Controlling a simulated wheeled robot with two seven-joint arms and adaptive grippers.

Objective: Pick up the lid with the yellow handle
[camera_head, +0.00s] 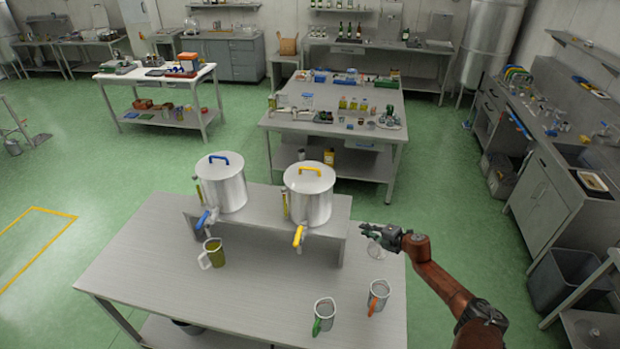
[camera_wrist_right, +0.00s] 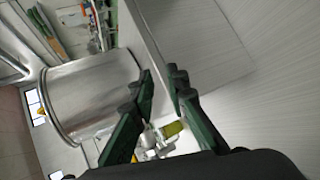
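The lid with the yellow handle (camera_head: 309,168) sits on the right-hand steel pot (camera_head: 308,202), on a raised metal shelf on the table. A similar lid with a blue handle (camera_head: 220,158) sits on the left-hand pot (camera_head: 223,190). My right gripper (camera_head: 366,237) is open and empty, to the right of the yellow-handled pot and lower than its lid. In the right wrist view my gripper (camera_wrist_right: 161,76) shows its two fingers apart, with the pot (camera_wrist_right: 95,95) lying sideways at left. The lid's handle (camera_wrist_right: 41,112) shows only small at the left edge. My left gripper is not in view.
The raised shelf's right end (camera_head: 346,225) is close to my right gripper. A mug with olive-coloured liquid (camera_head: 216,252) stands before the blue-tapped pot. Mugs with green (camera_head: 324,315) and orange (camera_head: 378,296) handles stand at the front right. The table's left front is clear.

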